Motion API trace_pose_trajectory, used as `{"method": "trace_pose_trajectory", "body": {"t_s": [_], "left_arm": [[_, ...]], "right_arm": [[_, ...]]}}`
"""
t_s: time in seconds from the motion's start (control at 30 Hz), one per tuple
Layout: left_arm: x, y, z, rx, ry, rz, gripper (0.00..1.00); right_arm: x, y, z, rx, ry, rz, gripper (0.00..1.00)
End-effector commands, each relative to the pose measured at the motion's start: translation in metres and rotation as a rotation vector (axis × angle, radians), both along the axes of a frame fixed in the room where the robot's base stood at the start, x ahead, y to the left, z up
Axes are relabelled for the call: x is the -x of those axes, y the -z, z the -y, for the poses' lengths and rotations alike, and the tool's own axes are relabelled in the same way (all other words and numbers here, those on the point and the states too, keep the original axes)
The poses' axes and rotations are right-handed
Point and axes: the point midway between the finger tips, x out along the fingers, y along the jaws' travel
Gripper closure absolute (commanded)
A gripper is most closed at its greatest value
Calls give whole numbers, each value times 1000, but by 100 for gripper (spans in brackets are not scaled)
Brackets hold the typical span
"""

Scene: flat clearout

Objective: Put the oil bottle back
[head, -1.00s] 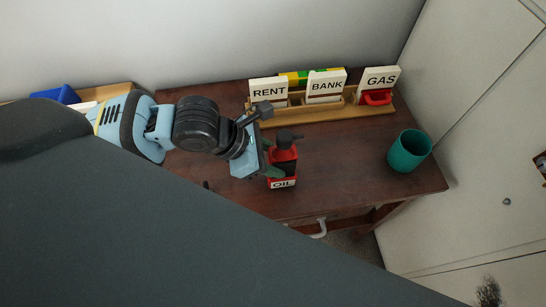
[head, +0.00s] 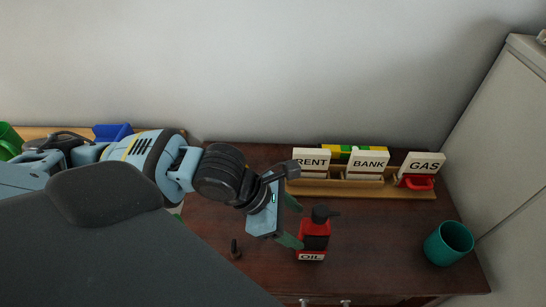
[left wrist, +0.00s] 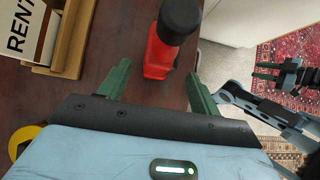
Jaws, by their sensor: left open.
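The red oil bottle (head: 314,238), with a black pump top and a white OIL label, stands upright on the dark wooden desk (head: 390,240). My left gripper (head: 297,222) is open just left of it. In the left wrist view the bottle (left wrist: 158,55) shows ahead of and between the green fingers of my left gripper (left wrist: 158,85). I cannot tell whether the fingers touch it. My right gripper (left wrist: 266,71) shows small at the right of the left wrist view, away over the floor, and its jaw state is unclear.
A wooden rack (head: 340,187) at the desk's back holds RENT, BANK and GAS cards and a red item (head: 416,183). A teal cup (head: 448,243) stands near the right edge. A cabinet (head: 510,140) stands at right.

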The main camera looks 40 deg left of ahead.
Motion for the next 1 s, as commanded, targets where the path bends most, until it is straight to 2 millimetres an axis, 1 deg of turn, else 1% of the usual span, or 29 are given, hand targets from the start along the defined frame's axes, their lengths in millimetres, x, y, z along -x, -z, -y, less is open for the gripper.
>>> {"method": "trace_pose_trajectory", "body": {"t_s": [0.03,0.2,0.4,0.6,1.0], "left_arm": [[3,-9,-7,-3,-1,3,36],[14,-33,-23,-4,-2,2,36],[23,-52,-35,-2,0,1,36],[27,-59,-39,0,0,0,36],[27,-60,-40,1,0,-1,36]], "right_arm": [[-1,-2,0,0,-1,2,64],[-2,-4,0,1,0,5,64],[0,-5,0,1,0,3,64],[2,-5,0,2,0,-1,64],[2,-5,0,0,0,-1,64]]}}
